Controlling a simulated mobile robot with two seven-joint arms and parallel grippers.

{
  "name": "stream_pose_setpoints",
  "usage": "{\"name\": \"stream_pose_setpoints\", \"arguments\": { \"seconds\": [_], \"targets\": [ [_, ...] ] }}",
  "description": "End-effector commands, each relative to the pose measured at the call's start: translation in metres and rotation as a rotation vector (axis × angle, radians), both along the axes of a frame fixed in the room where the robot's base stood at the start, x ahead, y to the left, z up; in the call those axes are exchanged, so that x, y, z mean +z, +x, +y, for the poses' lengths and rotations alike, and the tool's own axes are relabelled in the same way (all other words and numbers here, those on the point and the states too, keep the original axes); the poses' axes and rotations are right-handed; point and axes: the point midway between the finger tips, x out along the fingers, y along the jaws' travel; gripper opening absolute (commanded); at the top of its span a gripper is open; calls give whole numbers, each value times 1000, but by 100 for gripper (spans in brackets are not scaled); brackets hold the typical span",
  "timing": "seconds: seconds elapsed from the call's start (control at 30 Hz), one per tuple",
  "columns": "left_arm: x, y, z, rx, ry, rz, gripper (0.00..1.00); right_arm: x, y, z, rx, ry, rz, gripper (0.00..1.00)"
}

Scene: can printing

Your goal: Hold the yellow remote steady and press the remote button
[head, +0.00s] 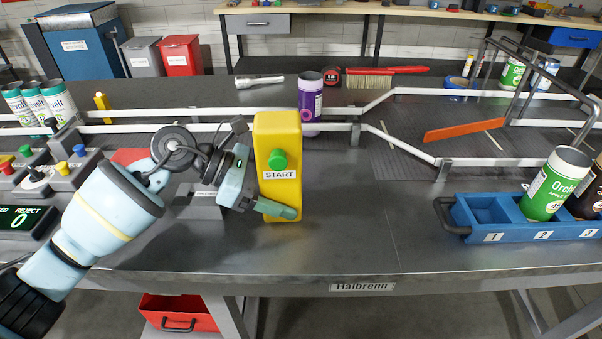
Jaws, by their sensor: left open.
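The yellow remote (284,190) stands upright in the middle of the bench. Its round green button (277,160) sits above a START label and is uncovered. My left gripper (270,201) is open at the remote's lower left. One teal finger reaches across the front of the remote's lower part, below the label. The other finger is partly hidden, and I cannot tell whether either finger touches the remote. My right gripper is out of view.
A purple can (310,102) stands behind the remote by the white conveyor rails (340,127). A blue numbered rack (480,211) with cans is at right. A control panel (50,180) lies at left. The bench right of the remote is clear.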

Motion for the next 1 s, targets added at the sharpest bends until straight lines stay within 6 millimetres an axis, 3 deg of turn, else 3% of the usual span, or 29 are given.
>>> {"name": "stream_pose_setpoints", "arguments": {
  "seconds": [0.3, 0.67, 0.87, 0.93, 1.0],
  "targets": [
    [-13, 0, -22, 0, 0, 1, 69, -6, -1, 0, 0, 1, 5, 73],
    [-14, 0, -25, 0, 1, 0, 69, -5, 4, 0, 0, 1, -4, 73],
    [-14, 0, -24, 0, 0, 0, 44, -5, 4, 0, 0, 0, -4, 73],
    [-14, 0, -24, 0, 0, 0, 42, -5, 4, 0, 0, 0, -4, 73],
    [-14, 0, -24, 0, 0, 0, 42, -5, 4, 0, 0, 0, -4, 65]
  ]
}}
